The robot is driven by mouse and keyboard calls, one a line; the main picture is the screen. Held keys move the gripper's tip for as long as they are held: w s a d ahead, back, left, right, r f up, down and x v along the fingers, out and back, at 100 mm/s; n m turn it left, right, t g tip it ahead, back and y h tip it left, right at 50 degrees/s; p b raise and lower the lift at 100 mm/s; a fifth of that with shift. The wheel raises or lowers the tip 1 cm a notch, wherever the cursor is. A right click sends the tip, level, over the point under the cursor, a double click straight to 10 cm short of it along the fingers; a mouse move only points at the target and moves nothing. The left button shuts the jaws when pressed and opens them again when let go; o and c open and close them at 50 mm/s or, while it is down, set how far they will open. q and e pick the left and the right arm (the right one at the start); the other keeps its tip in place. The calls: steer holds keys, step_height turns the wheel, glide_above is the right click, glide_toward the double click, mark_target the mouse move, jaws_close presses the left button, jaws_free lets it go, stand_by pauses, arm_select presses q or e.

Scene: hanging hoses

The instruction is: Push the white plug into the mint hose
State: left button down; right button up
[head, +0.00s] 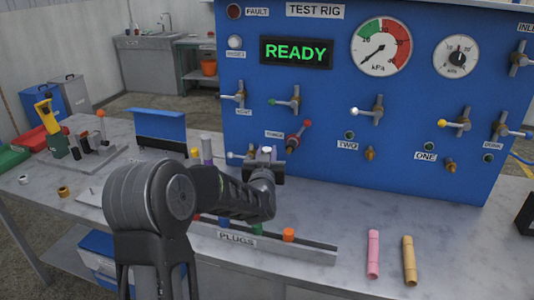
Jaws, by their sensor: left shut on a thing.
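My left gripper (264,168) is in front of the blue test rig, near the port labelled THREE, and its arm reaches in from the left. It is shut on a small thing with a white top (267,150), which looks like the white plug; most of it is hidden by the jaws. I cannot make out a mint hose; one may be behind my arm. A pink hose piece (373,254) and a yellow hose piece (409,261) lie on the table at the right. My right gripper is not in view.
The plug rack (310,249) labelled PLUGS lies along the table front, with an orange plug (288,235) and a green plug (257,229). The test rig (330,100) carries several protruding valves and gauges. The table between rack and hose pieces is clear.

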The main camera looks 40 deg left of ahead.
arm_select(q)
steer(key=shift+b, duration=0.9)
stand_by(1.4)
steer(key=shift+f+b, duration=2)
steer(key=shift+b, duration=0.1)
steer(key=c, duration=1.1)
jaws_free()
steer(key=shift+b+v, duration=0.5)
steer(key=shift+v, duration=3.45)
steer(key=shift+w, duration=0.1)
